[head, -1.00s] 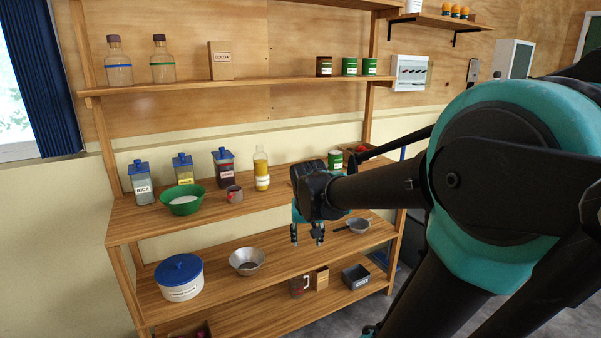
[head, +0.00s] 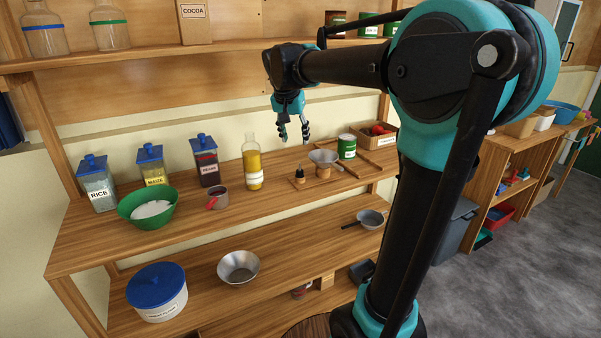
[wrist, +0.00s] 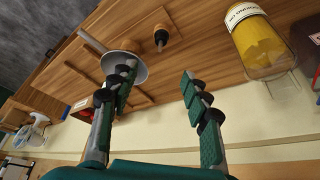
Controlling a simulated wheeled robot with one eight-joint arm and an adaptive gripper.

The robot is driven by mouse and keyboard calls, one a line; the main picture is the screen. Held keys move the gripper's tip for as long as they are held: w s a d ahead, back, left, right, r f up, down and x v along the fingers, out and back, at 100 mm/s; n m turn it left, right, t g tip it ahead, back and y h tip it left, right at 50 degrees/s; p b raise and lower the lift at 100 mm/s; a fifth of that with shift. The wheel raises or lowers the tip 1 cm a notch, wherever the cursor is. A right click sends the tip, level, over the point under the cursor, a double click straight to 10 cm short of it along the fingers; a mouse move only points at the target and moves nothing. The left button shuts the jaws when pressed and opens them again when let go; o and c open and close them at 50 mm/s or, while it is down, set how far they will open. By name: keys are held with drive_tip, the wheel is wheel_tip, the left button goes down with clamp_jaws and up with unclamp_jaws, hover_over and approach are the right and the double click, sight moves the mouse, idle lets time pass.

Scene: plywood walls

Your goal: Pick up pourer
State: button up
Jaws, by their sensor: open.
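A small dark-tipped piece with an orange-brown lower part, which looks like the pourer (head: 299,176), stands on the middle shelf between the yellow bottle and the funnel. It also shows in the wrist view (wrist: 160,38), beyond the fingertips. My gripper (head: 294,138) is open and empty, pointing down above the shelf, above and apart from the pourer. In the wrist view its two fingers (wrist: 156,85) are spread, with bare wood and pale wall between them. The left finger there overlaps the funnel's edge.
The grey funnel (head: 323,156) stands close right of the pourer, and the yellow bottle (head: 253,165) stands to its left. A green tin (head: 347,147) and a wooden crate (head: 379,136) are further right. The upper shelf (head: 150,57) is above.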

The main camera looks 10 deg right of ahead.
approach(300, 166)
drive_tip(key=x, duration=0.5)
drive_tip(key=shift+w+r, duration=0.1)
drive_tip(key=shift+w, duration=0.1)
drive_tip(key=shift+x, duration=2.95)
drive_tip(key=shift+s+a, duration=0.1)
drive_tip(key=shift+s, duration=0.05)
drive_tip(key=c, duration=0.9)
